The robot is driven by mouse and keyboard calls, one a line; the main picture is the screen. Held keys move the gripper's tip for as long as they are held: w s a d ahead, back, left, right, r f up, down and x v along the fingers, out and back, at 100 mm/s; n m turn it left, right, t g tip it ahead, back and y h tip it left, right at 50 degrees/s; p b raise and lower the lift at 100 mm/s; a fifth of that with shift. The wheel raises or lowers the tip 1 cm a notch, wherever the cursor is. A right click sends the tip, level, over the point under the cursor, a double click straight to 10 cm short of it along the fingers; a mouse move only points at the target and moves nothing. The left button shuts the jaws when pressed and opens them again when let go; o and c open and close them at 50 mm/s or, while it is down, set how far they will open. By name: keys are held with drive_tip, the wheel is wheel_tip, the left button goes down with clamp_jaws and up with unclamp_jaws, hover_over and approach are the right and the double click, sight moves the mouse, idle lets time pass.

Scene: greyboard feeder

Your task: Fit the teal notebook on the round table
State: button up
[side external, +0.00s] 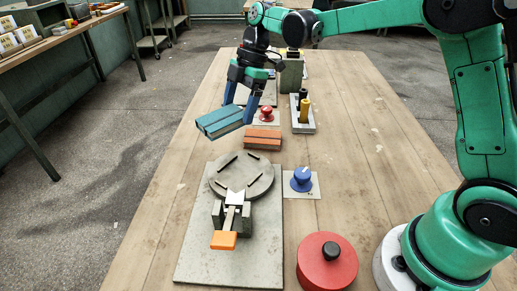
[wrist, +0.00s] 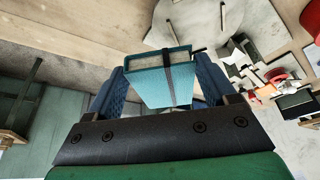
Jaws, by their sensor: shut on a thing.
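The teal notebook (side external: 220,122), with a dark band across it, is held tilted in the air in the side view. It is beyond and left of the round table. My gripper (side external: 238,112) is shut on it. In the wrist view the notebook (wrist: 160,82) sits between my two blue fingers. The round table (side external: 241,187) is a grey disc with several short dark bars on top. A pale notched piece and a lever with an orange end (side external: 224,240) stand at its near edge. The notebook is apart from the disc.
An orange block (side external: 263,141) lies just beyond the disc. A blue knob (side external: 302,178) stands to its right, and a red knob (side external: 266,114) farther back. A red round lid (side external: 327,262) is at the front right. A grey tray with upright pieces (side external: 302,115) stands at the back right.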

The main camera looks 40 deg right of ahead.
sight(250, 165)
drive_tip(key=s+f+n, duration=0.2)
drive_tip(key=s, duration=0.1)
drive_tip(key=s+f+g, duration=0.1)
drive_tip(key=shift+s+a+n, duration=0.3)
drive_tip(key=shift+s+n, duration=0.1)
drive_tip(key=shift+f, duration=2.1)
drive_tip(key=shift+f, duration=0.65)
idle(0.5)
drive_tip(key=o, duration=1.2)
drive_tip(key=shift+c, duration=0.2)
drive_tip(key=shift+v, duration=2.85)
drive_tip(key=shift+r, duration=0.1)
drive_tip(key=s+d+r+m+t+h, duration=0.1)
drive_tip(key=s+m+t, duration=0.3)
drive_tip(key=m, duration=0.6)
drive_tip(key=s+r+m+t+h, duration=0.3)
drive_tip(key=s+m, duration=0.3)
drive_tip(key=m, duration=0.4)
drive_tip(key=shift+d+r+t, duration=0.4)
drive_tip(key=shift+t, duration=0.1)
